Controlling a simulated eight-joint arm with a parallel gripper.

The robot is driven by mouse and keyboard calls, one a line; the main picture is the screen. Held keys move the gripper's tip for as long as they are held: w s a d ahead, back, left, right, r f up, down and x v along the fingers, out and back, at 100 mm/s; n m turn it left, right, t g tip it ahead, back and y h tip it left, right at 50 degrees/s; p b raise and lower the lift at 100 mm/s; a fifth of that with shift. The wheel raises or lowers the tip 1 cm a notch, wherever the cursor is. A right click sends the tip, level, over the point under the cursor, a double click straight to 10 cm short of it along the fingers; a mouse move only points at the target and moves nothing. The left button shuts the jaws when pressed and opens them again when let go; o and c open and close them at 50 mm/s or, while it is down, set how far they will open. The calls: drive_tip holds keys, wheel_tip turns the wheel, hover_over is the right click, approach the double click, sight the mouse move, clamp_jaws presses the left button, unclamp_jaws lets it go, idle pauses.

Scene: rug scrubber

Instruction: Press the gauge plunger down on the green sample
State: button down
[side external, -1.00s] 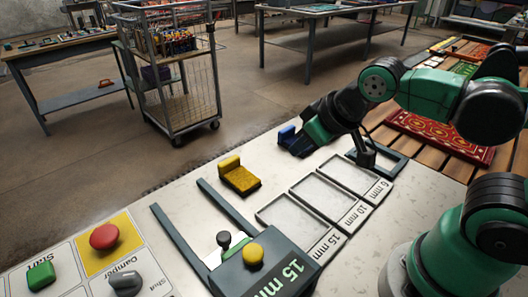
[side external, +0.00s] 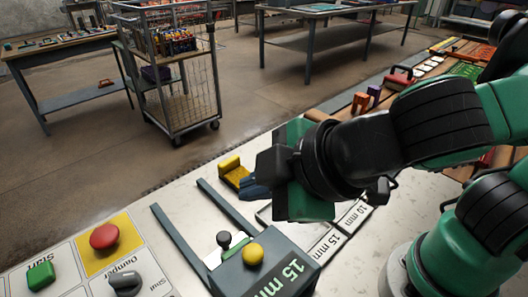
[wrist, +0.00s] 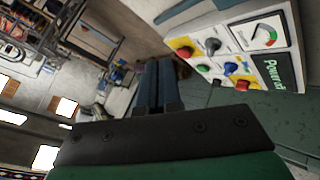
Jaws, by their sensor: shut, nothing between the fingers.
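A dark box (side external: 262,278) reading "15 mm" stands at the front of the bench in the side view. It carries a black knob (side external: 224,239) on a short stem and a yellow knob (side external: 253,254); I cannot tell which part is the gauge plunger. A green patterned piece (side external: 468,70) lies on the wooden slats at the far right; I cannot tell if it is the green sample. My gripper (side external: 254,188) is above the bench, beyond the box and apart from its knobs. Its fingers also show in the wrist view (wrist: 158,85), shut and empty.
A yellow block (side external: 232,168) sits close to my fingertips. Two dark rails (side external: 178,240) run back from the box. A red button (side external: 104,236), green button (side external: 40,274) and grey lever (side external: 124,283) are at lower left. My arm hides much of the marked trays.

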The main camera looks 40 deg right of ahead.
hover_over(251, 247)
drive_tip(key=s, duration=0.1)
drive_tip(key=f, duration=0.7)
drive_tip(key=shift+s+f, duration=0.2)
drive_tip(key=shift+f, duration=0.15)
drive_tip(key=shift+d+f, duration=0.1)
drive_tip(key=shift+f, duration=0.45)
idle(1.4)
drive_tip(key=shift+f, duration=0.45)
drive_tip(key=shift+f, duration=0.8)
idle(1.1)
drive_tip(key=shift+s+r, duration=0.1)
drive_tip(key=shift+r, duration=1.05)
